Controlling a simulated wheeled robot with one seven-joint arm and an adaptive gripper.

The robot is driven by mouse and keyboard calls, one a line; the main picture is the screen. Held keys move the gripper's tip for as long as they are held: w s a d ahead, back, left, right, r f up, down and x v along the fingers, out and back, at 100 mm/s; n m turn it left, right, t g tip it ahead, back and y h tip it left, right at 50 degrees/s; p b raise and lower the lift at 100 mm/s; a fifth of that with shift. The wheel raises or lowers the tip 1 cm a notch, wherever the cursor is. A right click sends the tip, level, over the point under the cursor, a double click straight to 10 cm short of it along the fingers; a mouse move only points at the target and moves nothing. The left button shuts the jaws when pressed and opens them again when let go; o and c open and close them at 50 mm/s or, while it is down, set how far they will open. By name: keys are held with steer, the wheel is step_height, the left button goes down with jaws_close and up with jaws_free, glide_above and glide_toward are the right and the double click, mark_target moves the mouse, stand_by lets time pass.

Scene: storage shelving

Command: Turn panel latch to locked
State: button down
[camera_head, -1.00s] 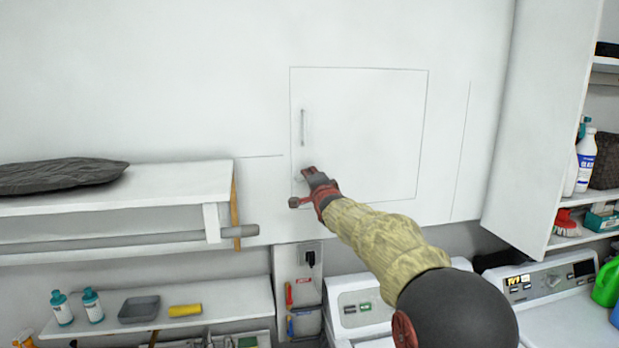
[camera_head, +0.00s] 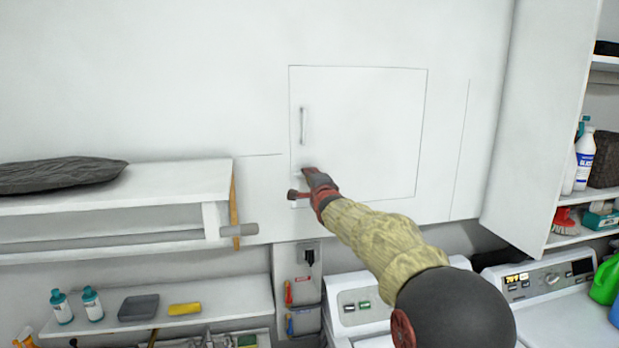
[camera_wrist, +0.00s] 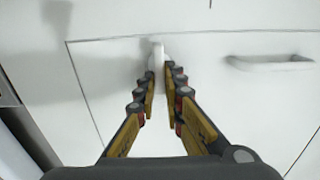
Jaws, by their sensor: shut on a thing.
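The white square panel (camera_head: 365,130) is set flush in the white wall, with a vertical bar handle (camera_head: 303,126) near its left edge. The panel latch is a small pale piece below the handle, at the panel's lower left; in the wrist view the latch (camera_wrist: 156,56) stands between my fingertips. My gripper (camera_head: 306,177) reaches it from the lower right and is shut on it. In the wrist view my gripper (camera_wrist: 160,85) shows both fingers pointing at the panel. The handle also shows there at the right, clear of the fingers. The latch's exact angle is hard to tell.
A white shelf (camera_head: 120,190) with a dark folded cloth (camera_head: 60,175) juts out left of the panel, with a grey rod (camera_head: 160,238) below it. White appliances (camera_head: 355,305) stand below. An open cabinet door (camera_head: 540,120) is at the right. The wall above is clear.

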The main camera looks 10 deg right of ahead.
steer(key=c, duration=1.9)
jaws_free()
steer(key=shift+f, duration=0.1)
steer(key=s, duration=1.2)
